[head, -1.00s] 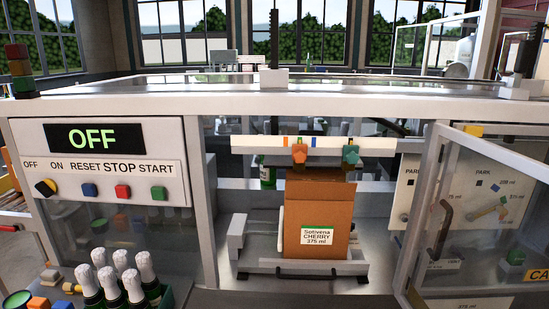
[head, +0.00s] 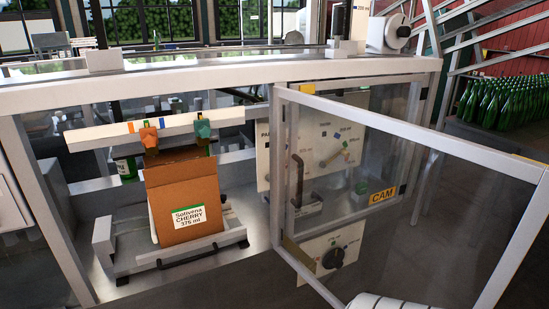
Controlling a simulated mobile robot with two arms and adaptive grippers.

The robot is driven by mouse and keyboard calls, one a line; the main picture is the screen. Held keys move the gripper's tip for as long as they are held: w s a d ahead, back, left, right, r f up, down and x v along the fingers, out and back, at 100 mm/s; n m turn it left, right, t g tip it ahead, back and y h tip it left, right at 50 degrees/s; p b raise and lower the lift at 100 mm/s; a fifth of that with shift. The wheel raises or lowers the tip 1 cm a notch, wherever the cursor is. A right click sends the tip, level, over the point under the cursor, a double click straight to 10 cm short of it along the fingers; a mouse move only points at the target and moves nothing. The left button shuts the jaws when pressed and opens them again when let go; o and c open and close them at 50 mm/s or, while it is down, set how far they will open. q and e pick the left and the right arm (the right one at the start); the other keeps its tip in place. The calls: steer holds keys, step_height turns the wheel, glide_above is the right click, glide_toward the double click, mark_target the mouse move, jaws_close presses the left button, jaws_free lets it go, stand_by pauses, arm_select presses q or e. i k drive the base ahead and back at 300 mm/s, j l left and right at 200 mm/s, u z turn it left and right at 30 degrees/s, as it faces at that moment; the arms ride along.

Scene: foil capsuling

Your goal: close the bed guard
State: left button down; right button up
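The bed guard (head: 410,122) is a clear panel in a pale grey frame. It stands open, swung out from the front of the machine toward me, on the right in the head view. A dark bar handle (head: 295,180) shows near its left upright. A yellow CAM label (head: 383,196) shows through the panel. The bed opening left of the guard is uncovered, with a brown carton (head: 180,200) labelled Sotivena CHERRY 375 ml inside. Neither of my grippers is in view.
The carton sits on a grey bed fixture (head: 104,240) under a white bar (head: 105,138) with coloured clips. A white ribbed part, possibly mine, shows at the bottom edge. Green bottles (head: 500,105) stand far right.

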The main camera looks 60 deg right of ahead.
mark_target(527, 170)
steer(key=k+l+z, duration=0.1)
steer(key=z, duration=0.25)
steer(key=l+z, duration=0.4)
steer(key=k+l+z, duration=0.1)
steer(key=z, duration=0.25)
steer(key=l+z, duration=0.25)
steer(key=z, duration=0.25)
steer(key=l+z, duration=0.3)
steer(key=z, duration=0.2)
steer(key=i+l+z, duration=0.15)
steer(key=z, duration=0.35)
steer(key=i+l, duration=0.15)
steer(key=i+l+u, duration=0.1)
steer(key=l, duration=0.25)
steer(key=i+l+u, duration=0.1)
steer(key=u, duration=0.3)
steer(key=i+l+u, duration=0.1)
steer(key=u, duration=0.3)
steer(key=l+u, duration=0.15)
steer(key=u, duration=0.25)
steer(key=i+l+u, duration=0.1)
steer(key=u, duration=0.35)
steer(key=i+l+u, duration=0.1)
steer(key=l+u, duration=0.7)
steer(key=i+j, duration=0.05)
steer(key=j, duration=0.05)
